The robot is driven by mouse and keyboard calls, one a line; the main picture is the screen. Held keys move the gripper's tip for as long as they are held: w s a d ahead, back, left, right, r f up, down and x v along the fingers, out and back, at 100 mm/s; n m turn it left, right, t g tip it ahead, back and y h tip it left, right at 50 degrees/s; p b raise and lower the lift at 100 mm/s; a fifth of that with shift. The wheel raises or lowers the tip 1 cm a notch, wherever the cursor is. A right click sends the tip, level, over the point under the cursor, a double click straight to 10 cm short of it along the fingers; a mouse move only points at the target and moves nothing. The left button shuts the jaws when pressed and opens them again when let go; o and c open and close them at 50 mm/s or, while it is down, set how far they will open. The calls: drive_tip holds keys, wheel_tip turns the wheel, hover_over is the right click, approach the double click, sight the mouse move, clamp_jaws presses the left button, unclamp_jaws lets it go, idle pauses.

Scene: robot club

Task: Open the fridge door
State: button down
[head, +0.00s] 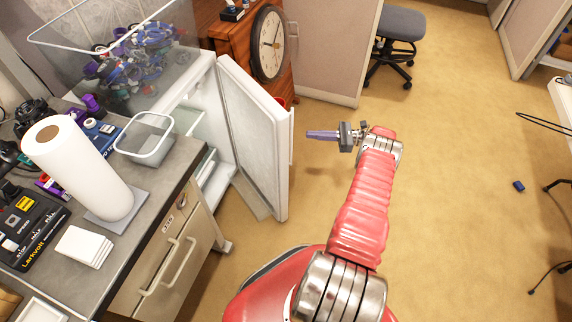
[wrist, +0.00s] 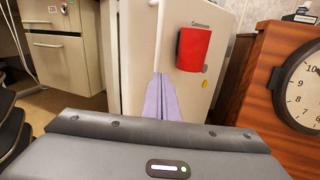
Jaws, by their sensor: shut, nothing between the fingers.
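The small white fridge stands beyond the grey counter in the head view, and its door (head: 262,138) is swung wide open, with the shelves inside (head: 203,165) showing. In the wrist view the outer face of the door (wrist: 205,98) carries a red paper holder (wrist: 194,49) and a white handle near its left edge. My gripper (head: 309,134) is to the right of the door, pointing at its outer face. Its purple fingers (wrist: 161,98) are shut with nothing between them. They look apart from the door in the head view.
An office chair (head: 399,28) is farther back. The carpet at right is mostly open.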

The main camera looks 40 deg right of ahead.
sight(283, 169)
drive_tip(key=s+a+f+m+t+h, duration=0.2)
drive_tip(key=s+a+f+m+h, duration=0.1)
drive_tip(key=a+m, duration=0.5)
drive_tip(key=s+a+f+m+t+h, duration=0.3)
drive_tip(key=s+a+m+h, duration=0.2)
drive_tip(key=m, duration=1)
drive_tip(key=s+a, duration=0.3)
drive_tip(key=a, duration=0.1)
drive_tip(key=shift+s+a+f+m+t, duration=0.25)
drive_tip(key=shift+a+f+m+t, duration=0.05)
drive_tip(key=shift+f, duration=0.1)
drive_tip(key=shift+x, duration=4.9)
drive_tip(key=shift+w+d, duration=0.1)
drive_tip(key=shift+d, duration=2)
